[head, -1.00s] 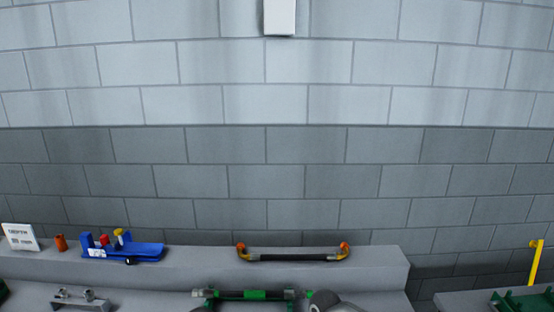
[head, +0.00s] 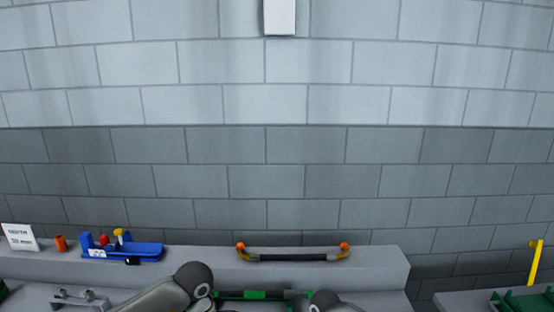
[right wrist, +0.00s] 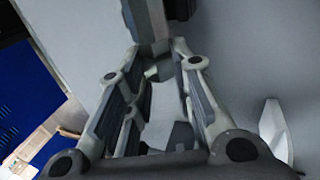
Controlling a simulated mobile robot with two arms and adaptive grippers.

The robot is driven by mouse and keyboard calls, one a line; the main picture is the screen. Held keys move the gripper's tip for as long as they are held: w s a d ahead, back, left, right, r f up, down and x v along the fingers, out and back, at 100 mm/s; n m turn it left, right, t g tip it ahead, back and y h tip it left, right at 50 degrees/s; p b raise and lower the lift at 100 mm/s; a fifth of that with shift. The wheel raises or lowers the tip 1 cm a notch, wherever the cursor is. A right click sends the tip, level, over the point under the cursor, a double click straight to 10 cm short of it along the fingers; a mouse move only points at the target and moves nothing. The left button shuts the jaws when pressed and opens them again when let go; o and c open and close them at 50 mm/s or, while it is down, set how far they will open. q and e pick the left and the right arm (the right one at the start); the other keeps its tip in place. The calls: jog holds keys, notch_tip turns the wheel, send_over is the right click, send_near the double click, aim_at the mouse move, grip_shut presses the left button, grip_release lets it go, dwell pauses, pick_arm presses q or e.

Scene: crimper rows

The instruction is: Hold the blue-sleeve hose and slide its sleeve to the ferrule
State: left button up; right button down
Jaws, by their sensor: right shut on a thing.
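My right gripper (right wrist: 160,68) fills the right wrist view. Its fingers come together on a grey bar-like thing (right wrist: 150,22) that runs up out of the frame. I cannot tell whether this is the hose, and no blue sleeve or ferrule is clearly visible. In the head view only rounded parts of my two arms show at the bottom edge. My left gripper is out of view.
A black hose (head: 290,257) with orange ends lies on the back ledge (head: 200,262). A green-banded hose (head: 252,295) lies in front, partly hidden by my arms. A blue fixture (head: 135,250), orange cup (head: 61,243) and white sign (head: 20,237) stand left. A yellow post (head: 535,262) stands right.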

jog(key=c, duration=1.2)
grip_release()
jog(key=shift+r, duration=0.1)
